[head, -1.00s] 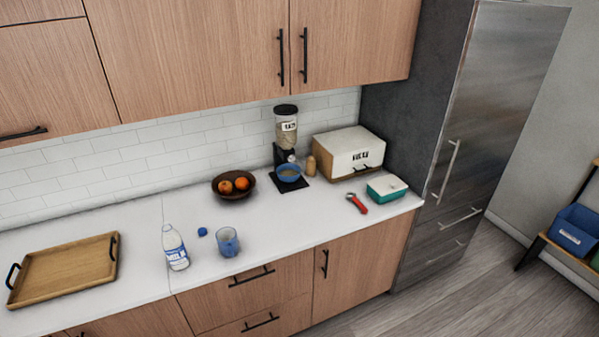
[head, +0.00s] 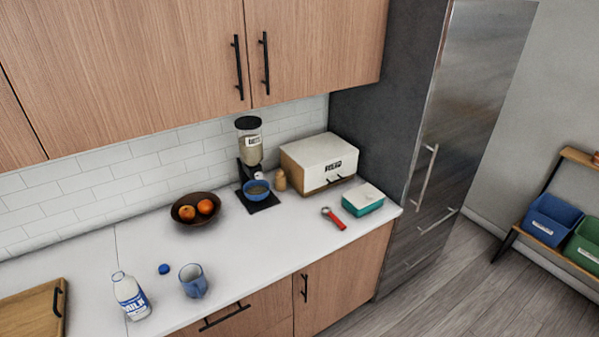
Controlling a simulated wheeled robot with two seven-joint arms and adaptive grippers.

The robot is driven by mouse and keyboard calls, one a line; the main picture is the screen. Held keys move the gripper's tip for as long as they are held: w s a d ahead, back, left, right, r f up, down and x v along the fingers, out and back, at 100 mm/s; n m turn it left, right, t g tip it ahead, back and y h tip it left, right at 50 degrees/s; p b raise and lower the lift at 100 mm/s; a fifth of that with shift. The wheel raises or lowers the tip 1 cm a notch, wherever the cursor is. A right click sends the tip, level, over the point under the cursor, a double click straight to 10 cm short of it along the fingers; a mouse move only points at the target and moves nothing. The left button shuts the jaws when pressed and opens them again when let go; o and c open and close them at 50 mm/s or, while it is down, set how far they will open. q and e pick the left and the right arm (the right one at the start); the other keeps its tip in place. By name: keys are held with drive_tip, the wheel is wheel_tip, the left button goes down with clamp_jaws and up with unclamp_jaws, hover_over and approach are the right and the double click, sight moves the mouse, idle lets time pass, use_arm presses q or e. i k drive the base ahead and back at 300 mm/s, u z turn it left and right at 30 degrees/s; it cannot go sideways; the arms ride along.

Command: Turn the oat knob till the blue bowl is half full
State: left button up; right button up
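The oat dispenser (head: 250,145) stands at the back of the counter against the tiled wall, with a clear hopper, black lid and dark base. Its knob (head: 259,175) seems to be the small pale part low on its front, too small to make out well. The blue bowl (head: 258,190) sits upright on the dispenser's dark base, under the outlet. Something tan shows inside the bowl; its level is hard to judge. Neither of my grippers is in view.
A bowl of oranges (head: 184,213), a small wooden shaker (head: 281,181), a bread box (head: 320,161), a red-handled tool (head: 334,219) and a teal container (head: 363,200) surround the dispenser. A milk bottle (head: 131,297), blue cap (head: 164,269) and blue mug (head: 193,281) stand nearer the front.

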sight(258, 175)
drive_tip(key=z, duration=0.2)
drive_tip(key=i, duration=0.8)
drive_tip(key=u, duration=0.75)
drive_tip(key=i, duration=0.55)
drive_tip(key=u, duration=0.55)
